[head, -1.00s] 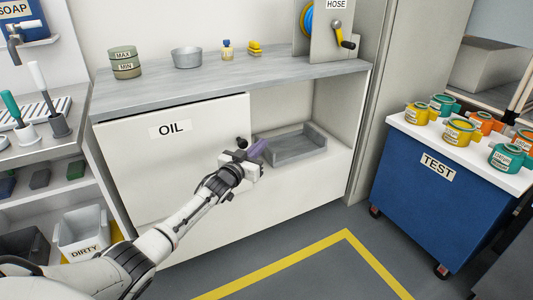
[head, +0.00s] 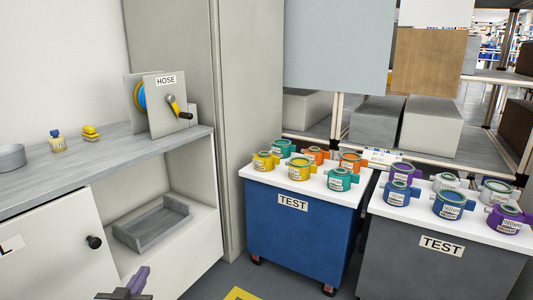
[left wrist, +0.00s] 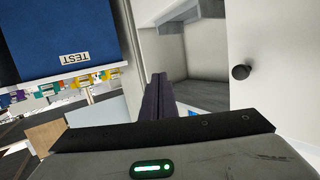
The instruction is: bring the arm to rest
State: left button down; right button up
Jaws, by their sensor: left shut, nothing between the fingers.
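My left gripper (head: 136,284) shows at the bottom left of the head view, in front of the oil cabinet. Its purple fingers are shut with nothing between them, and they also show in the left wrist view (left wrist: 158,97). The white sliding door (head: 50,250) of the cabinet has a black knob (head: 94,242), up and left of the gripper. The gripper is apart from the knob. The knob also shows in the left wrist view (left wrist: 241,72). My right gripper is not in view.
A grey tray (head: 150,232) lies in the open cabinet bay. A hose reel (head: 160,105) stands on the counter. A blue test cart (head: 300,235) and a grey test cart (head: 430,270) carry several coloured pots on the right. Floor shows between cabinet and blue cart.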

pick_arm(q)
jog(key=s+d+f+m+g+h, duration=0.1)
jog(key=s+d+f+g, duration=0.35)
jog(key=s, duration=0.55)
jog(key=s+d+f+m+g, duration=0.1)
jog(key=s+d+f+g, duration=0.3)
jog(key=s, duration=0.6)
jog(key=s+d+r+m+g+h, duration=0.1)
jog(key=s+d+r+g, duration=0.15)
jog(key=s, duration=0.65)
jog(key=s+d+r+g, duration=0.1)
jog(key=s+d, duration=0.2)
jog(key=s, duration=0.6)
jog(key=w+d+f+t+h, duration=0.3)
jog(key=w+d+f+t, duration=0.2)
jog(key=d+f, duration=0.2)
notch_tip(320, 180, up, 9)
jog(key=p, duration=1.2)
jog(key=shift+a+f, duration=0.2)
jog(key=shift+a, duration=0.15)
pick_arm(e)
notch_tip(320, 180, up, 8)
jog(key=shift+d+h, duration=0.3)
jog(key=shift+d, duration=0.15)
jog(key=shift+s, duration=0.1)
